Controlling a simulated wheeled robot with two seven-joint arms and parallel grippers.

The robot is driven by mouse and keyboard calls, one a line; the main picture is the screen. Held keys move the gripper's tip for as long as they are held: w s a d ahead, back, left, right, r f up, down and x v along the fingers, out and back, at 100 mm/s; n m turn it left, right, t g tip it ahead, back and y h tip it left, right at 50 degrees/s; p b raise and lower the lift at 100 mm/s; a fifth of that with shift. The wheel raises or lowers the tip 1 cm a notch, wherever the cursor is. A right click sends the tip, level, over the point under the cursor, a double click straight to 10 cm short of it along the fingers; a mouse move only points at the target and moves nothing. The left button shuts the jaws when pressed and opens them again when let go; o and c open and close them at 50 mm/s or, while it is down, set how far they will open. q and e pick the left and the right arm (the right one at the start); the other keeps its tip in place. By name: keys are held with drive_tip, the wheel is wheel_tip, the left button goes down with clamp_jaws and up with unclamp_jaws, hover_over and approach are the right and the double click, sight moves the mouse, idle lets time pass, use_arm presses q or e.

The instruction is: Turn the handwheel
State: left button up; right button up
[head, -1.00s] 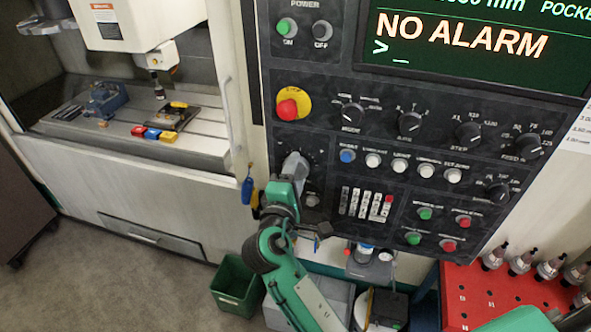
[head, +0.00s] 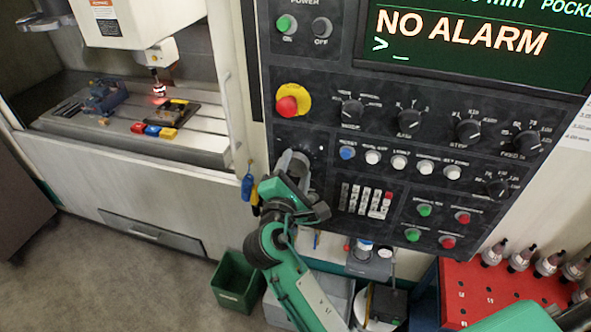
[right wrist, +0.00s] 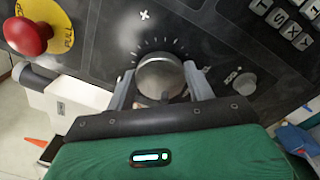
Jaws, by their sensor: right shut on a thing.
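The handwheel (right wrist: 161,74) is a round grey knob on the dark control panel, with white tick marks around its upper side in the right wrist view. My right gripper (right wrist: 160,87) has one finger on each side of the knob and is shut on it. In the head view my right gripper (head: 292,162) is at the panel's lower left, below the red emergency stop button, and hides most of the handwheel there. My left gripper is not in view.
The yellow-ringed emergency stop (head: 287,106) is close above my right gripper. Selector knobs and a row of push buttons lie to its right. Blue and yellow tags (head: 248,187) hang at its left. A green bin (head: 238,283) stands on the floor below.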

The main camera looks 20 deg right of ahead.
drive_tip(key=shift+f, duration=0.1)
drive_tip(key=o, duration=1)
drive_tip(key=shift+c, duration=0.2)
drive_tip(key=v, duration=0.7)
drive_tip(key=shift+s+a, duration=0.2)
drive_tip(key=shift+s, duration=0.05)
